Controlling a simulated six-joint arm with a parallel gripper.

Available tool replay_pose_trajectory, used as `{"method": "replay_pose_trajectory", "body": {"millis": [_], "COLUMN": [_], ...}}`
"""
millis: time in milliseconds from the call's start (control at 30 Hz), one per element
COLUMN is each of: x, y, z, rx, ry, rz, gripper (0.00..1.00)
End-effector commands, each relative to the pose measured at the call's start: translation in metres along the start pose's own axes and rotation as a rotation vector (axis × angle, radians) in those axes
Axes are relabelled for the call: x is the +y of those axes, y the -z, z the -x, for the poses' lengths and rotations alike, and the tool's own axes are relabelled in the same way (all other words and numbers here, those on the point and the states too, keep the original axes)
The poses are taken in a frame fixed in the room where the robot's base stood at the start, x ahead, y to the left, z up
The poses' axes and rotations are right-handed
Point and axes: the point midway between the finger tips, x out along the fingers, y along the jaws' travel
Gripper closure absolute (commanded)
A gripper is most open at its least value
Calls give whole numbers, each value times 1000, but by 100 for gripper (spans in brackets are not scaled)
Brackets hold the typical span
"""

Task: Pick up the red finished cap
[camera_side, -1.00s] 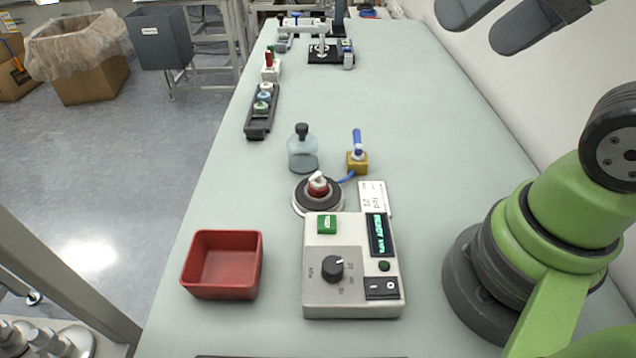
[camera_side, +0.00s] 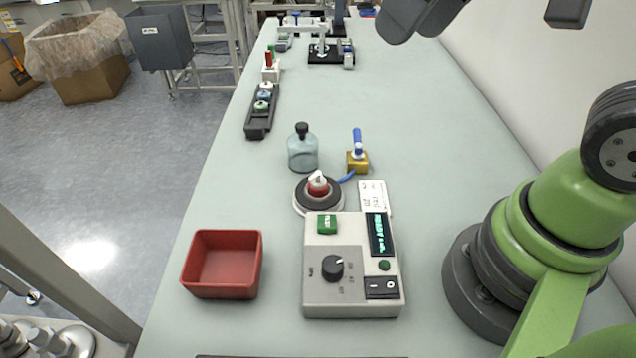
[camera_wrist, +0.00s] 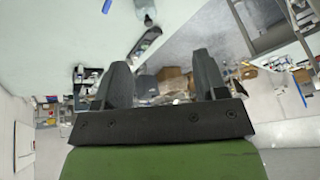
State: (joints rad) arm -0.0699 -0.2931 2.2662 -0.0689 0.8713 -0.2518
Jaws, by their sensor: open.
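The red cap (camera_side: 318,188) with a white top sits on the round black-and-white turntable-like base (camera_side: 301,206) behind the control box in the side view. My gripper (camera_side: 424,18) is high at the top right of the side view, well above and apart from the cap, and partly cut off by the frame edge. In the wrist view my gripper (camera_wrist: 162,72) shows two dark fingers spread apart with nothing between them. I cannot make out the cap in the wrist view.
A control box (camera_side: 345,290) stands in front of the cap, with an empty red bin (camera_side: 222,290) to its left. A bottle (camera_side: 303,155) and a blue-handled yellow block (camera_side: 357,163) stand just behind. A dark rack (camera_side: 258,128) is farther back.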

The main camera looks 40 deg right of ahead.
Motion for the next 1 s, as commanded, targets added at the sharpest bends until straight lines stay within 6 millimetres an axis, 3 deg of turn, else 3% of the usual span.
{"method": "replay_pose_trajectory", "body": {"millis": [233,500,700,1000], "x": [-6,-11,-11,-5], "y": [35,37,30,13], "z": [-79,-168,-198,-235], "rx": [-213,-396,-449,-453], "ry": [-17,11,28,30], "rz": [348,672,767,773], "gripper": [34,34,34,34]}}
